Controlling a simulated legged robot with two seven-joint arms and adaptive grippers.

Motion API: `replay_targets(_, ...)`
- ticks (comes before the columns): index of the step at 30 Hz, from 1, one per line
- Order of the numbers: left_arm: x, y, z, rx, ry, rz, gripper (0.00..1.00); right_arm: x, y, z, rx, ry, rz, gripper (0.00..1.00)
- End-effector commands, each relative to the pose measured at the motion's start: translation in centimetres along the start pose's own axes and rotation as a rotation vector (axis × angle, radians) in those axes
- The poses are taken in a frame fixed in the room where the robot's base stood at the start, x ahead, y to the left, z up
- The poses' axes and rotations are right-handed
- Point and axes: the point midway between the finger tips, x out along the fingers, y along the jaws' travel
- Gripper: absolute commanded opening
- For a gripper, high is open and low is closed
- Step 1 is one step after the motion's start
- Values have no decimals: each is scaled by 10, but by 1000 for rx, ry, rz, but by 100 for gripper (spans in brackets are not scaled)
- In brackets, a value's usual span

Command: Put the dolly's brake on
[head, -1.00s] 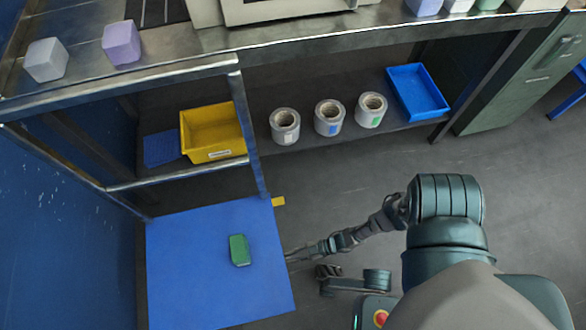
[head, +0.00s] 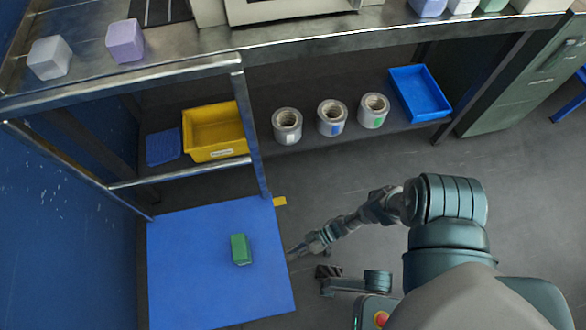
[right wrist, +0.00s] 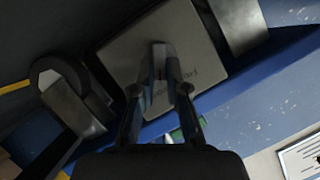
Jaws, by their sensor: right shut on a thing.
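The dolly is a flat blue platform (head: 190,290) with a grey tubular metal handle frame (head: 180,172) at its far side. A small yellow tab (head: 280,201) sticks out at its far right corner; I cannot tell whether it is the brake. My right gripper (head: 294,254) is low beside the dolly's right edge. In the right wrist view my right gripper (right wrist: 160,62) has its fingers close together on something small that I cannot make out, in front of a grey plate with lettering (right wrist: 190,50). My left gripper is not in view.
A green block (head: 241,249) lies on the platform. A yellow bin (head: 215,132), several tape rolls and a blue tray (head: 420,94) sit on the low shelf under the steel bench. The dark floor right of the dolly is clear up to my arm.

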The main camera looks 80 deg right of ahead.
Motion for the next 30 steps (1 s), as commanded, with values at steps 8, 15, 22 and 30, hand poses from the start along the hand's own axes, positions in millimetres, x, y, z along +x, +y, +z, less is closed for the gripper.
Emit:
replay_targets(8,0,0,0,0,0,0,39,5,2,-4,10,5,1,0)
replay_targets(15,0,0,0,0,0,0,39,5,2,-4,10,7,1,28)
replay_targets(22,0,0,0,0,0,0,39,4,0,-4,9,7,-2,39)
replay_targets(30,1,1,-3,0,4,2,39,-10,1,-1,10,3,-1,39)
